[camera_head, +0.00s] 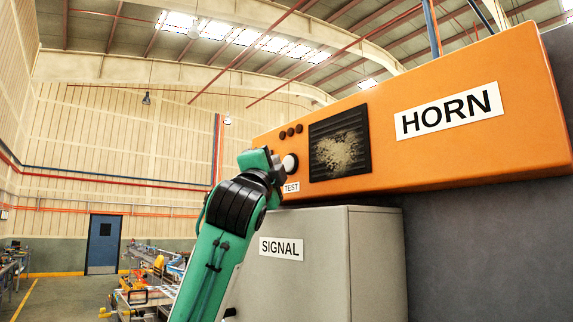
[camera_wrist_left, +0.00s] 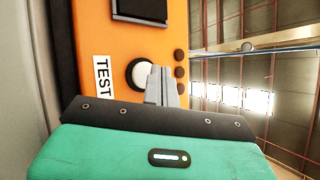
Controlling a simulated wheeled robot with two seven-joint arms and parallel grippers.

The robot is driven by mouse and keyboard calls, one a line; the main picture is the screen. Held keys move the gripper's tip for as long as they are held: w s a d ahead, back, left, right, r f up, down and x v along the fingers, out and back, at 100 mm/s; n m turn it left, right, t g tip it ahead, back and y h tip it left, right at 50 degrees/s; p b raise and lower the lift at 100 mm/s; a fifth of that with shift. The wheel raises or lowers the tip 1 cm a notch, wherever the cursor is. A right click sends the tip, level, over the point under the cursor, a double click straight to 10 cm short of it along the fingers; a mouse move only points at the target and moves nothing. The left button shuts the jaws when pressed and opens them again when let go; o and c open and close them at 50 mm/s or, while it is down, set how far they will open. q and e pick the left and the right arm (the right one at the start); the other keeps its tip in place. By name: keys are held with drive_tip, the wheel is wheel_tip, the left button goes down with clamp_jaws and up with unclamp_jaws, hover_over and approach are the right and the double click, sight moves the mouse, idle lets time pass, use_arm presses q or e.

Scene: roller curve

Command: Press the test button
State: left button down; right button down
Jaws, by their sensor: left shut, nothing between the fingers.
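The white round test button (camera_head: 290,162) sits on the left end of the orange horn box (camera_head: 440,150), above a TEST label (camera_head: 291,187). In the left wrist view the button (camera_wrist_left: 140,75) has a dark ring, with the TEST label (camera_wrist_left: 103,83) to its left. My left gripper (camera_wrist_left: 161,72) is shut and empty; its grey fingers overlap the right edge of the button in that view. I cannot tell whether they touch it. In the head view the green left arm reaches up to the box, and the gripper (camera_head: 277,164) shows just left of the button.
Dark small knobs (camera_head: 290,132) sit above the button, and a black speaker grille (camera_head: 340,143) is to its right. A grey SIGNAL cabinet (camera_head: 330,270) stands below the box, close to my left arm. Open hall lies to the left, with a blue door (camera_head: 103,243) far off.

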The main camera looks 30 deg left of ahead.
use_arm(q)
drive_tip(key=shift+w, duration=0.1)
idle(0.4)
drive_tip(key=shift+w+d, duration=0.15)
drive_tip(key=shift+w, duration=0.15)
drive_tip(key=shift+w+d, duration=0.25)
drive_tip(key=shift+w, duration=0.25)
idle(1.4)
drive_tip(key=shift+s+f, duration=0.1)
drive_tip(key=shift+s+a+f+b, duration=0.1)
drive_tip(key=shift+s+b, duration=0.15)
drive_tip(key=shift+b, duration=0.1)
drive_tip(key=shift+s+a, duration=0.15)
drive_tip(key=shift+s, duration=0.35)
